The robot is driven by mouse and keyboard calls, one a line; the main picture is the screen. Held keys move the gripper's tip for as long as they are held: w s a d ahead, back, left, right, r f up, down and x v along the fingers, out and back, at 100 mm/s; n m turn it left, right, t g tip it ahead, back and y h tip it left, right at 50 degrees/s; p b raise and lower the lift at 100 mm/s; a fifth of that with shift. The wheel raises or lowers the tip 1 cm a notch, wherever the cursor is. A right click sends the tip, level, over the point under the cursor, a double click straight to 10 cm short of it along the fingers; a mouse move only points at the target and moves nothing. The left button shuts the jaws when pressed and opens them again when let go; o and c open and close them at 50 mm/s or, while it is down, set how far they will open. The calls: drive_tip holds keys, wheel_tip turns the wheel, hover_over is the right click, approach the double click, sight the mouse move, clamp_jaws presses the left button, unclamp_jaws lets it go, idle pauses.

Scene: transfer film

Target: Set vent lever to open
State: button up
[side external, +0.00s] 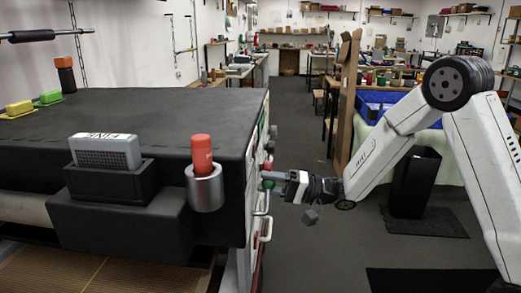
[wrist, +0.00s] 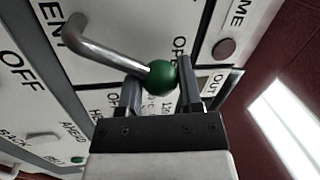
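In the wrist view, a bent bare-metal lever (wrist: 95,45) ends in a green ball knob (wrist: 160,78) beside black lettering beginning "OP". Lettering ending in "ENT" is near the lever's other end. My gripper (wrist: 159,82) has one finger on each side of the ball, close against it, and looks shut on it. In the side view my gripper (side external: 283,177) reaches left to the front panel of the dark-topped cabinet, beside a green knob (side external: 267,184). The rest of the lever is hard to make out there.
A white panel (wrist: 30,100) carries other labels and a round dark button (wrist: 224,48). In the side view, more handles (side external: 266,229) stick out below. A grey box (side external: 105,152) and a red-topped cylinder (side external: 203,165) are mounted near the cabinet (side external: 215,105) edge.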

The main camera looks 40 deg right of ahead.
drive_tip(key=o, duration=0.4)
drive_tip(key=shift+s+a+f, duration=0.1)
drive_tip(key=shift+s+f, duration=0.1)
drive_tip(key=shift+c, duration=0.2)
drive_tip(key=shift+o, duration=0.4)
drive_tip(key=shift+w+r, duration=0.1)
drive_tip(key=v, duration=0.8)
drive_tip(key=shift+a, duration=0.1)
